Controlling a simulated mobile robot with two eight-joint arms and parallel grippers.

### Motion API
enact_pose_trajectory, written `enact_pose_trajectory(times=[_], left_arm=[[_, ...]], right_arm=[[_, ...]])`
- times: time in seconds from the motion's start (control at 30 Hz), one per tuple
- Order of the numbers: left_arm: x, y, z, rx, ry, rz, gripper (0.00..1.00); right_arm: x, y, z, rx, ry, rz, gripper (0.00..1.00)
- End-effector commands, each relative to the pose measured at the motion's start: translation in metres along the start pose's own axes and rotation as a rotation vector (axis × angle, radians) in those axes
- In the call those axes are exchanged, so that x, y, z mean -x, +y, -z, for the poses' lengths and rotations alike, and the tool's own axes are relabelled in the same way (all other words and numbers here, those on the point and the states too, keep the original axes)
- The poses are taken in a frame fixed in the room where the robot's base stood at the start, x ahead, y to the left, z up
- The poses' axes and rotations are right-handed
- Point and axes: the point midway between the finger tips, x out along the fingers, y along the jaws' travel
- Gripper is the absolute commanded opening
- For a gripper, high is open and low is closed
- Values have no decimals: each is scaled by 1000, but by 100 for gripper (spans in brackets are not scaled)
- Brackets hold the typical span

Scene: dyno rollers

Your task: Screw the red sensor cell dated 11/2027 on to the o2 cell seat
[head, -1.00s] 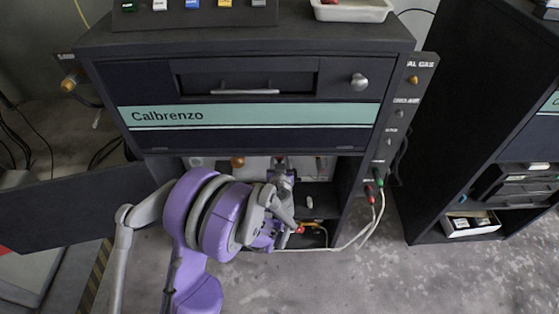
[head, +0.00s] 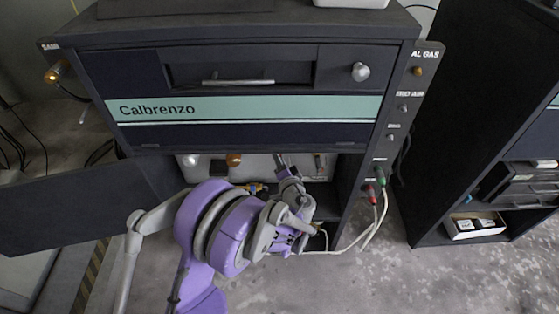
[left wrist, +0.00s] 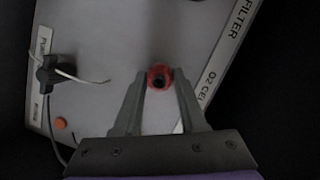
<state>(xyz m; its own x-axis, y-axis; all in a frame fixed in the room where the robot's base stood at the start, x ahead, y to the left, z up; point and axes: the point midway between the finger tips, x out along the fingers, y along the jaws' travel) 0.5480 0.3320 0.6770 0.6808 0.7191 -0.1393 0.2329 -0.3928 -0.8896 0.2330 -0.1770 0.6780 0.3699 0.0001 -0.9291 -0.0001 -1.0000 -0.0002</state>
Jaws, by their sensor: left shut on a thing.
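My left gripper (left wrist: 159,78) is shut on a small round red cell (left wrist: 159,70) with a dark centre, held between its fingertips in the left wrist view. Behind it is a light panel with an "O2 CELL" label (left wrist: 208,85) to the right of the cell. The cell seat itself cannot be made out. I cannot tell whether the cell touches the panel, and no date is readable. In the head view my left arm reaches into the open lower bay of the Calbrenzo cabinet (head: 250,132), and its fingertips are hidden there. My right gripper is not in view.
The panel also carries a "FILTER" label (left wrist: 243,18), a black knob-like fitting (left wrist: 48,72) with a pale lead, and an orange button (left wrist: 61,123). The open cabinet door (head: 80,205) stands at left. White cables (head: 362,232) hang at the bay's right.

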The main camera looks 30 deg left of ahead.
Motion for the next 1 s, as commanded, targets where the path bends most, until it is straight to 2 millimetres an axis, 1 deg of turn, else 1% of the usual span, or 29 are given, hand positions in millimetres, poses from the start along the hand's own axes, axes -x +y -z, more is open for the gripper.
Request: enact_pose_trajectory(times=[0.03,0.27,0.4,0.43,0.53,0.6,0.67,0.87,0.9,0.97,1.0], left_arm=[[-2,0,-3,-81,-6,33,0],[-3,-2,-4,-438,-10,144,0],[-3,-3,-4,-690,-12,223,0],[-2,-4,-4,-752,-13,242,0],[-2,-5,-4,-934,-14,295,0],[-2,-6,-3,-1016,-14,319,0],[-2,-5,-2,-1055,-12,331,0],[-1,-5,-1,-1067,-8,334,0],[-1,-4,-1,-1067,-8,334,42],[-1,-4,0,-1066,-7,333,53],[-1,-4,0,-1065,-7,333,60]], right_arm=[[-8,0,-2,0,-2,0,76],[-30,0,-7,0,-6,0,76],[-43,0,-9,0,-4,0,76],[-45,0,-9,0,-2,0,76],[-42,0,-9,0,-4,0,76],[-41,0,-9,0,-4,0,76],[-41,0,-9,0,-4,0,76],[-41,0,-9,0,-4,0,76],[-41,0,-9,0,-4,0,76],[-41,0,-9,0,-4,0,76],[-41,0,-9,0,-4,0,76]])
